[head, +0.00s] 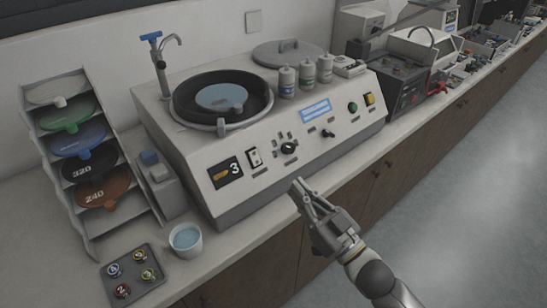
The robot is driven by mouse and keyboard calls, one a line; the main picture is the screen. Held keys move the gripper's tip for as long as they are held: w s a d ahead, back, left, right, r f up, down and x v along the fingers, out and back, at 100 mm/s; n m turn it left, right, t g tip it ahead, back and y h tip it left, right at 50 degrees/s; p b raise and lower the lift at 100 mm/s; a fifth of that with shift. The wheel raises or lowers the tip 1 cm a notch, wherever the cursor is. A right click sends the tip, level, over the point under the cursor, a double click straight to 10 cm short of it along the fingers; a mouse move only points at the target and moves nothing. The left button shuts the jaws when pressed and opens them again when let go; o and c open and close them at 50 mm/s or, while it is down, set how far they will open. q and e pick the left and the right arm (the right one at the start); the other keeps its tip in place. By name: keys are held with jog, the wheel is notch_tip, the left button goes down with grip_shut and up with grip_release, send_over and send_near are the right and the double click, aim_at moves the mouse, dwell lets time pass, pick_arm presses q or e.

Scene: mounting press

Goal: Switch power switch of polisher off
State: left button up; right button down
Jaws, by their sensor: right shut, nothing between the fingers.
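The polisher (268,178) is a large pale machine on the counter, with a dark round bowl (180,103) on top. Its sloped front panel carries a white and black rocker switch (254,158), a black knob (288,148), a small black toggle (328,133), a green button (352,107) and a yellow switch (370,98). The panel labels are too small to read, so I cannot tell which is the power switch. My right gripper (300,187) is shut and empty, in front of the panel below the knob, seemingly apart from it. My left gripper is not in view.
A rack of coloured discs (112,222) stands left of the polisher. A cup of blue liquid (186,240) and a tray of small samples (118,262) sit at the front left. A dark machine (400,85) stands to the right. The floor (470,170) at right is clear.

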aim_at(255, 158)
jog(key=shift+r, duration=0.2)
jog(key=shift+a, duration=0.1)
jog(key=shift+w+f+p+x, duration=0.1)
jog(key=shift+f+p+x, duration=0.45)
jog(key=shift+x, duration=1.55)
jog(key=shift+w+f+p+x, duration=0.1)
jog(key=shift+f+p+x, duration=0.4)
jog(key=shift+x, duration=1.65)
jog(key=shift+w+f+p+x, duration=0.2)
jog(key=shift+p+x, duration=0.5)
jog(key=shift+x, duration=1.4)
jog(key=shift+s+a, duration=0.1)
jog(key=shift+a, duration=0.1)
jog(key=shift+f, duration=0.1)
